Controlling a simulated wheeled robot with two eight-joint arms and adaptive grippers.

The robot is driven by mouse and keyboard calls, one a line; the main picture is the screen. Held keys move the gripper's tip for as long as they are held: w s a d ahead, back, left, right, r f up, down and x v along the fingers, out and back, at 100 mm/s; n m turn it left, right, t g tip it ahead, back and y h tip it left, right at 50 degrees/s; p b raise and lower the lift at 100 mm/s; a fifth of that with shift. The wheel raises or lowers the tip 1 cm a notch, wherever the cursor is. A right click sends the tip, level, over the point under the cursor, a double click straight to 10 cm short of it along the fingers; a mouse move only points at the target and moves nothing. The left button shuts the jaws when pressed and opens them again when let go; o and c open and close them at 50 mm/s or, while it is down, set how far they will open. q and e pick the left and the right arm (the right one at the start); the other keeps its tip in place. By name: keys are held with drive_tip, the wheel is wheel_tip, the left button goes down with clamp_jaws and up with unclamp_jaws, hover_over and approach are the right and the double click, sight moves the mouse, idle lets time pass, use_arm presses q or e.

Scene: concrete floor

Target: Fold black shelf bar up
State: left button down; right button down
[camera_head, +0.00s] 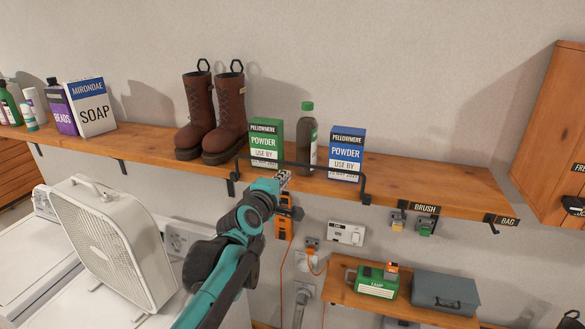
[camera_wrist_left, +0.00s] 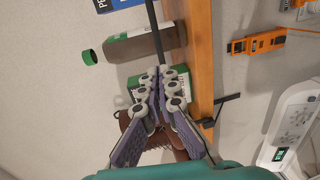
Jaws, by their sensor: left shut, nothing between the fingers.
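The black shelf bar (camera_head: 318,169) is a thin U-shaped rail on the front edge of the wooden shelf (camera_head: 430,190). It stands raised, its long rod crossing in front of the green powder box (camera_head: 266,140), the bottle (camera_head: 308,137) and the blue powder box (camera_head: 346,150). My left gripper (camera_head: 283,178) is shut and empty, just below the rod near its left end. In the left wrist view the shut fingers (camera_wrist_left: 160,80) overlap the line of the bar (camera_wrist_left: 155,35); I cannot tell whether they touch it. My right gripper is out of view.
Brown boots (camera_head: 210,115) stand left of the green box. A white fan (camera_head: 105,240) stands at lower left. An orange device (camera_head: 284,217) hangs under the shelf. A lower shelf at right holds a green lamp (camera_head: 377,281) and a grey toolbox (camera_head: 445,292).

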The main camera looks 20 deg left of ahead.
sight(296, 164)
use_arm(q)
drive_tip(key=w, duration=0.2)
drive_tip(key=w+p, duration=0.1)
drive_tip(key=w, duration=0.2)
drive_tip(key=w+f, duration=0.1)
drive_tip(key=w, duration=0.1)
drive_tip(key=shift+w+d+f, duration=0.1)
drive_tip(key=shift+w+d, duration=0.05)
drive_tip(key=shift+w, duration=0.05)
drive_tip(key=shift+w, duration=0.65)
drive_tip(key=shift+s, duration=0.1)
drive_tip(key=shift+s+r, duration=0.1)
drive_tip(key=shift+r, duration=0.1)
